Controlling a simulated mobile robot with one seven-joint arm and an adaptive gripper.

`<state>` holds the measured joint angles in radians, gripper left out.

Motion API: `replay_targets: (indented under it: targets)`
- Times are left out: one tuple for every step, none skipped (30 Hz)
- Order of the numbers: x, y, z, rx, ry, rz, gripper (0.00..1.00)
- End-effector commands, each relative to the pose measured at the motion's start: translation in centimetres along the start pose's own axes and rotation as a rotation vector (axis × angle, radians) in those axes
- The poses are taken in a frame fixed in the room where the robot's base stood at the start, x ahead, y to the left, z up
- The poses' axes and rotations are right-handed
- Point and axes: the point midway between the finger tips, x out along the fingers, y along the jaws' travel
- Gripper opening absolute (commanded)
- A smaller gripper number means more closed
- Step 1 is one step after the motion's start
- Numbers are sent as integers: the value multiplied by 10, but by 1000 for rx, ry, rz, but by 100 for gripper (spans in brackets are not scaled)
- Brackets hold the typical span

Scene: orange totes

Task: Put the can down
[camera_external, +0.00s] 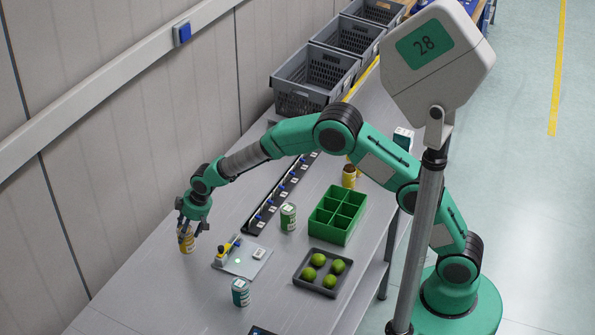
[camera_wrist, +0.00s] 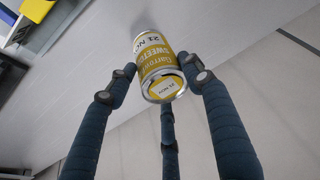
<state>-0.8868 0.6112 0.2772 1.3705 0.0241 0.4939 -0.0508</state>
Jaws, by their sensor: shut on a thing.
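A yellow can (camera_external: 186,242) with a white label band is in my gripper (camera_external: 187,224) at the left end of the grey table (camera_external: 150,300). In the wrist view the can (camera_wrist: 157,62) sits between the dark fingers of my gripper (camera_wrist: 160,85), with its silver-rimmed lid facing the camera. The fingers are shut around it. The can looks close to the table top, but I cannot tell if its base touches. Part of its upper side is hidden by the fingers in the external view.
A green can (camera_external: 288,217) and a teal can (camera_external: 240,292) stand nearby. A plate with a yellow device (camera_external: 243,262), a dark tray (camera_external: 300,283) of green balls and a green divided box (camera_external: 345,238) are to the right. Grey crates (camera_external: 290,103) stand behind. Bare table surrounds the can.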

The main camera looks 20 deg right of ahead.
Motion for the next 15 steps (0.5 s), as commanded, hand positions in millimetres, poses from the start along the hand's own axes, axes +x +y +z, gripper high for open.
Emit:
replay_targets:
  targets:
    - [5, 0, 2, 0, -1, 0, 13]
    - [8, 0, 4, 0, -2, 0, 13]
    - [12, 0, 6, 0, -3, 0, 13]
    - [16, 0, 7, 0, -3, 0, 13]
    - [19, 0, 8, 0, -2, 0, 13]
    - [23, 0, 10, 0, -2, 0, 13]
    - [25, 0, 10, 0, -1, 0, 13]
    - [27, 0, 11, 0, 0, 0, 13]
    - [29, 0, 12, 0, 0, 0, 13]
    - [30, 0, 12, 0, 0, 0, 13]
    - [30, 0, 12, 0, 0, 0, 13]
    - [30, 0, 12, 0, 1, 0, 13]
    - [30, 0, 12, 0, 1, 0, 13]
    - [30, 0, 12, 0, 1, 0, 13]
    - [30, 0, 12, 0, 0, 0, 13]
